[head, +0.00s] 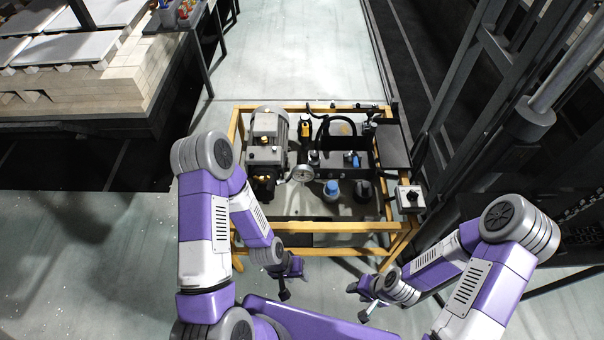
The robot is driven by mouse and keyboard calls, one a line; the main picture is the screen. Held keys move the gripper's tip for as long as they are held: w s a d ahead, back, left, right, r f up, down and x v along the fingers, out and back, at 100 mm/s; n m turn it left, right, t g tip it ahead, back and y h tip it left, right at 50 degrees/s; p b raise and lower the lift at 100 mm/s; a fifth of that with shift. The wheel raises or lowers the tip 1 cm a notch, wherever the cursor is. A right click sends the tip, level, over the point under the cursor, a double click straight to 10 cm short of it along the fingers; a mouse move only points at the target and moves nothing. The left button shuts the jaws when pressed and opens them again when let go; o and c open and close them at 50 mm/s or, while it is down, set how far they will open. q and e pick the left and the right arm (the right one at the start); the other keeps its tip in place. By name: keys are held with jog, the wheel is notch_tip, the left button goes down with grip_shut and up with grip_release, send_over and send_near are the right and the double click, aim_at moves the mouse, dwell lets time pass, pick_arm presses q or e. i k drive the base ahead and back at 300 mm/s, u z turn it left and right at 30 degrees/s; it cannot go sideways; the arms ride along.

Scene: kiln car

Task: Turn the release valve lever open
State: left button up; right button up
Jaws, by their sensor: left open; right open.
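A hydraulic power unit in a yellow frame (330,227) stands on the floor in front of me. On its dark valve block (331,160) a small blue part (355,158) shows, and a yellow part (305,128) stands further back. I cannot tell which part is the release valve lever, nor its position. My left gripper (291,284) is open and empty, low at the near side of the frame. My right gripper (358,301) is open and empty, also on the near side, right of the left one. Both are apart from the valve block.
On the unit are a grey motor (268,142), a round gauge (302,174), a blue-capped part (331,189) and a switch box (410,198) at the right corner. A kiln car with pale bricks (130,85) is at left. Dark steel framework (470,100) stands at right.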

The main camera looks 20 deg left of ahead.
aim_at(355, 160)
jog(key=u, duration=2.8)
jog(key=k, duration=1)
jog(key=z, duration=1.8)
jog(key=i, duration=1)
jog(key=u, duration=0.05)
